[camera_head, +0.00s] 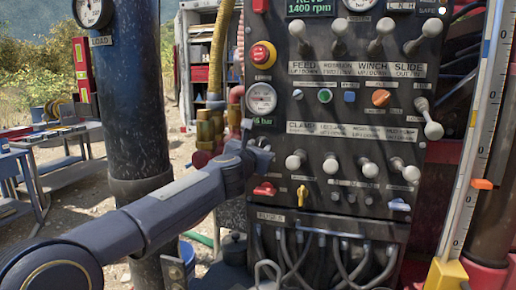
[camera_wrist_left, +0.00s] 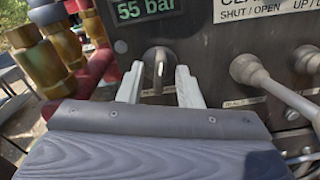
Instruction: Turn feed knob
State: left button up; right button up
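My left gripper (camera_head: 256,137) reaches the left edge of the dark control panel (camera_head: 340,108), just below the small pressure display. In the left wrist view its two pale fingers (camera_wrist_left: 158,82) are open and spread, one on each side of a small metal knob (camera_wrist_left: 158,60). A gap shows on both sides of the knob. The knob's lower end and its small label are partly hidden, and in the head view the gripper covers it. I cannot read whether it is the feed knob. A large FEED label (camera_head: 301,66) is higher on the panel. My right gripper is not in view.
Pale-knobbed levers (camera_head: 296,160) stick out to the right of the gripper. A red knob (camera_head: 264,188) is below it and a round gauge (camera_head: 261,98) above. Brass fittings and hoses (camera_head: 210,125) lie close on the left.

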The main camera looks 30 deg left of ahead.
pick_arm(q)
grip_shut()
jog(key=shift+m, duration=0.4)
jog(key=m+p, duration=0.1)
jog(key=m, duration=0.3)
jog(key=shift+d+m+p, duration=0.1)
jog(key=shift+m+p, duration=0.3)
jog(key=m+p, duration=0.1)
jog(key=m, duration=0.5)
jog(key=shift+f+p, duration=0.1)
jog(key=shift+p, duration=0.25)
jog(key=shift+m, duration=0.3)
grip_release()
